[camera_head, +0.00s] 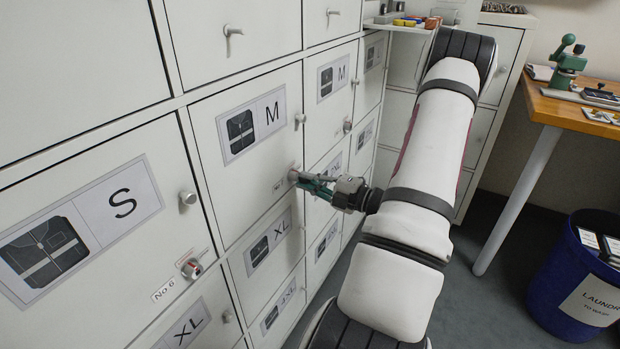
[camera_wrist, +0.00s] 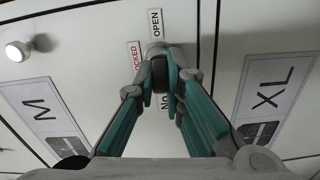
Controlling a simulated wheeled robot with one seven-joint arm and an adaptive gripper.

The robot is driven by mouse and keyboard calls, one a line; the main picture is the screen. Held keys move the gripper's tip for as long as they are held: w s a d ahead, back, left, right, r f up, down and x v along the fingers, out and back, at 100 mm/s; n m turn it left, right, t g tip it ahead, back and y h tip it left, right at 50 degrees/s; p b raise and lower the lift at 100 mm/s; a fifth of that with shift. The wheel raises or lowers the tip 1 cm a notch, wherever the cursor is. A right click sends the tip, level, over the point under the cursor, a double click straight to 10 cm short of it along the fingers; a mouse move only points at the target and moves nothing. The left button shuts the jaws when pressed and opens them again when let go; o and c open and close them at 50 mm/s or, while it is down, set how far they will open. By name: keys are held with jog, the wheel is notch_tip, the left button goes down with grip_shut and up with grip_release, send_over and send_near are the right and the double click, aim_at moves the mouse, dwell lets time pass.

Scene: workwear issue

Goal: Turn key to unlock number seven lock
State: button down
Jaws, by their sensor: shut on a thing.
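My gripper (camera_head: 304,181), with green fingers, reaches the lock (camera_head: 293,175) low on the right side of a locker door marked M (camera_head: 235,180). In the wrist view the fingertips (camera_wrist: 161,82) are shut on a dark key head (camera_wrist: 159,74) in front of the round lock (camera_wrist: 155,50). An OPEN label (camera_wrist: 155,22) and a partly covered red LOCKED label (camera_wrist: 134,54) sit by the lock. A label beginning "No" (camera_wrist: 166,102) is mostly hidden by the fingers, so its number cannot be read. How far the key is turned cannot be told.
The neighbouring S door (camera_head: 120,230) has its own lock (camera_head: 192,268) labelled No 6. Door knobs stick out nearby, one at the M door's upper right (camera_head: 299,119). A wooden table (camera_head: 570,108) and a blue laundry bin (camera_head: 560,285) stand at the right.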

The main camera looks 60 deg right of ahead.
jog(key=shift+w+r+m+p, duration=0.1)
jog(key=shift+w+m+p, duration=0.05)
jog(key=shift+m+p, duration=0.85)
jog(key=shift+w+m+p, duration=0.1)
jog(key=shift+m+p, duration=0.6)
jog(key=shift+p, duration=0.5)
jog(key=shift+a+m+p, duration=0.1)
jog(key=shift+m+p, duration=1.2)
jog(key=shift+p, duration=0.05)
jog(key=shift+m+p, duration=1.1)
jog(key=shift+m, duration=0.6)
jog(key=shift+w+m+p, duration=0.15)
jog(key=shift+m+p, duration=0.9)
jog(key=shift+m, duration=0.75)
